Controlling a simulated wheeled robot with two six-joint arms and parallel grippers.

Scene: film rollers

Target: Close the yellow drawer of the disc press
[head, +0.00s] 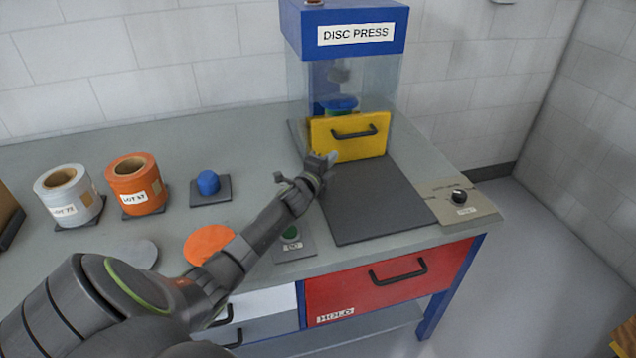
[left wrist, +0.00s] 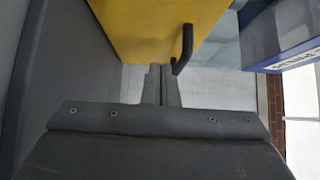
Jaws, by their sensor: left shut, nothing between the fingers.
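The disc press (head: 345,70) stands at the back of the bench, with a blue top and clear sides. Its yellow drawer (head: 347,147) shows as a yellow front with a black handle (head: 354,133), at the near side of the clear housing. My left gripper (head: 331,158) is shut and empty at the lower left of the yellow front. In the left wrist view the shut fingertips (left wrist: 160,70) are close to the yellow front (left wrist: 150,28) and its handle (left wrist: 184,48). I cannot tell whether they touch. My right gripper is not in view.
A dark mat (head: 375,200) lies bare before the drawer. A knob panel (head: 462,200) is at its right. Left are grey (head: 70,195) and orange (head: 136,185) rolls, a blue knob (head: 208,183) and an orange disc (head: 208,244). A red drawer (head: 390,282) is below.

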